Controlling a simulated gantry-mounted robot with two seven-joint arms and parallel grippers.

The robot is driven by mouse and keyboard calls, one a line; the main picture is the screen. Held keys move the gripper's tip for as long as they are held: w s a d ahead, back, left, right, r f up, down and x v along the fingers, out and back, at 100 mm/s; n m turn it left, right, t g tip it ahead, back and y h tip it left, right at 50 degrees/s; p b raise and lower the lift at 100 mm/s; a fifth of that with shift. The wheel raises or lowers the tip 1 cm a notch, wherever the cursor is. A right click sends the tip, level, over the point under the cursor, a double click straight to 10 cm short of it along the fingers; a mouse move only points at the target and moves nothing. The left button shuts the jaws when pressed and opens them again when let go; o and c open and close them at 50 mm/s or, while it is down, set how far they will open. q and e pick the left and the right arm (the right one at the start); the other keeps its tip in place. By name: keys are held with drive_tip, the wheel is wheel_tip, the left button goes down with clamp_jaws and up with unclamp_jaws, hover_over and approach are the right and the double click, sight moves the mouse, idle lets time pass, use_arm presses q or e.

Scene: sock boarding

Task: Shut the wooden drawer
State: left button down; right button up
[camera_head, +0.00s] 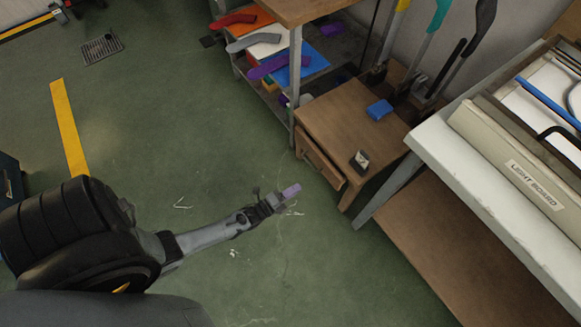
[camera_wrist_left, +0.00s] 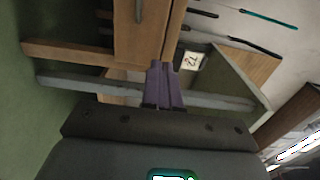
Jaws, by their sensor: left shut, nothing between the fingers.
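The wooden drawer (camera_head: 322,168) is in the small wooden table right of the middle in the head view, with a dark handle on its front. Its front seems to stand out a little from the table's side. In the left wrist view a wooden panel with a handle, apparently the drawer front (camera_wrist_left: 150,30), shows at the top, turned on its side. My left gripper (camera_head: 292,190) has purple fingertips and is empty, below and left of the drawer in the head view. Its fingers (camera_wrist_left: 165,84) are shut together in the wrist view. My right gripper is not in view.
On the small table (camera_head: 345,115) lie a blue block (camera_head: 379,109) and a small black-and-white item (camera_head: 360,160). A light board (camera_head: 530,180) sits on a white bench at right. A shelf with coloured flat shapes (camera_head: 265,40) stands behind. Green floor at left is mostly clear.

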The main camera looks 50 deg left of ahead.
sight(328, 168)
use_arm(q)
drive_tip(key=w+b, duration=0.1)
drive_tip(key=w, duration=0.3)
drive_tip(key=w+b, duration=0.2)
drive_tip(key=w, duration=0.1)
drive_tip(key=w+b, duration=0.2)
drive_tip(key=w, duration=0.2)
drive_tip(key=shift+w+d+f, duration=0.2)
drive_tip(key=shift+w+d, duration=0.15)
drive_tip(key=shift+w+b, duration=0.35)
drive_tip(key=shift+b, duration=0.05)
drive_tip(key=shift+w+r, duration=0.1)
drive_tip(key=shift+w, duration=0.15)
